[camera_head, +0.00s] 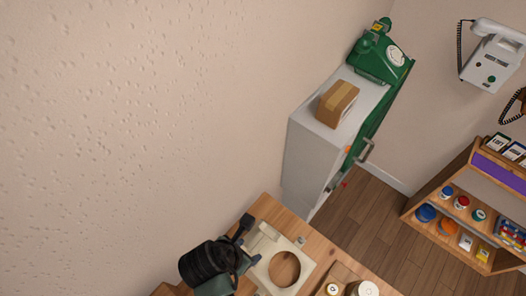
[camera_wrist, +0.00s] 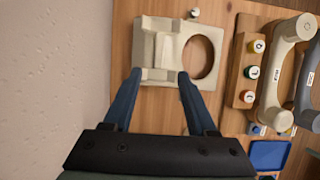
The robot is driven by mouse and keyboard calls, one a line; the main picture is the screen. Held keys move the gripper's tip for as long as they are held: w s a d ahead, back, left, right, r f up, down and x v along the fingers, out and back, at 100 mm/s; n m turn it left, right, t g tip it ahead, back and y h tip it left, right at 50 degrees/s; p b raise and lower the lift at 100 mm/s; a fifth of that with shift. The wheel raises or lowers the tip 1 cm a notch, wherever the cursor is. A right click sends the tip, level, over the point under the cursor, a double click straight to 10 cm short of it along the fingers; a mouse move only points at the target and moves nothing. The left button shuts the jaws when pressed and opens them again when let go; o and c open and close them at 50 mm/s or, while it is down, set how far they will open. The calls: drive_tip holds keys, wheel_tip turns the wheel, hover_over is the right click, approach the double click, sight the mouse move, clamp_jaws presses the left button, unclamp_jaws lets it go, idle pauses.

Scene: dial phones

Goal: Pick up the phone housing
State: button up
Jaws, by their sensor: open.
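The phone housing (camera_wrist: 151,45) is a cream, flat-based piece with a raised cradle at its left and a large round hole at its right. It lies on the wooden worktop in the wrist view. My gripper (camera_wrist: 159,75) is open, with one blue finger at each side of the cradle's near end. In the head view my gripper (camera_head: 249,241) is at the housing's left side. I cannot tell whether the fingers touch it.
Right of the housing are a wooden block (camera_wrist: 245,56) with several coloured-label knobs, a cream handset (camera_wrist: 274,75) and a grey handset (camera_wrist: 306,88). A blue tray (camera_wrist: 269,155) is nearer. A small knob (camera_wrist: 194,13) lies beyond the housing. The wall (camera_head: 130,130) is close at left.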

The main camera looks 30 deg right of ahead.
sight(259, 245)
drive_tip(key=shift+p+x, duration=0.4)
drive_tip(key=shift+x, duration=4)
drive_tip(key=shift+w+d, duration=0.15)
drive_tip(key=shift+d, duration=0.05)
clamp_jaws()
drive_tip(key=shift+r, duration=0.1)
